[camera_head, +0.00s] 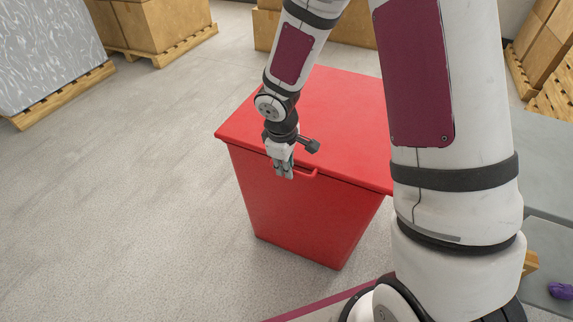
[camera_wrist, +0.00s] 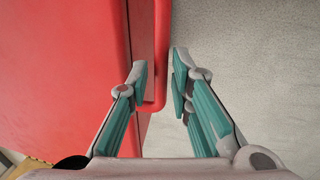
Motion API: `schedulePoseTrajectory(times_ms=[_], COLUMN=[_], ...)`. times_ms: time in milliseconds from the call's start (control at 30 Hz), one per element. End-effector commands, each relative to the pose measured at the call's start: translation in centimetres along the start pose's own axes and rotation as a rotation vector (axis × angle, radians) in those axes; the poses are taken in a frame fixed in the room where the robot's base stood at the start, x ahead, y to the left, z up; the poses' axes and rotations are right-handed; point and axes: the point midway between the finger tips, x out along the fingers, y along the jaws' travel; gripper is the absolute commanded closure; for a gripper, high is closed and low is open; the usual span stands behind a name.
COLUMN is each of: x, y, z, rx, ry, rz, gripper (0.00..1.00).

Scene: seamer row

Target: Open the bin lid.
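The red bin (camera_head: 300,210) stands on the floor in the middle of the head view. Its red lid (camera_head: 340,105) lies flat and closed on top. A red bar handle (camera_head: 309,174) sticks out from the lid's front edge. My gripper (camera_head: 282,170) points down at this handle. In the wrist view my gripper (camera_wrist: 161,78) is open, with the handle bar (camera_wrist: 162,45) between its two fingers. The left finger is on the bin side of the bar, and a gap shows between the bar and the right finger. Part of the lid is hidden behind my arm.
Pallets with cardboard boxes (camera_head: 160,22) stand at the back left, with more boxes at the back and right. A grey surface (camera_head: 545,165) lies at the right, with a purple object (camera_head: 560,291) near it. The floor left of the bin is clear.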

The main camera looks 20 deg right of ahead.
Motion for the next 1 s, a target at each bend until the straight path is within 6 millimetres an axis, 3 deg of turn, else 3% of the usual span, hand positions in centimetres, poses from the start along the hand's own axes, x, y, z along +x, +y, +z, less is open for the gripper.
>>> schedulePoseTrajectory(times_ms=[100, 200, 667, 1000], x=[0.0, 0.0, -1.0, -5.4], y=[0.0, 0.0, 0.1, 0.9], z=[0.0, 0.0, 0.1, 0.2], rx=[0.000, 0.000, 0.000, 0.004], ry=[0.000, 0.000, 0.000, 0.002], rz=[0.000, 0.000, -0.013, -0.083], gripper=[0.80, 1.00, 1.00, 1.00])
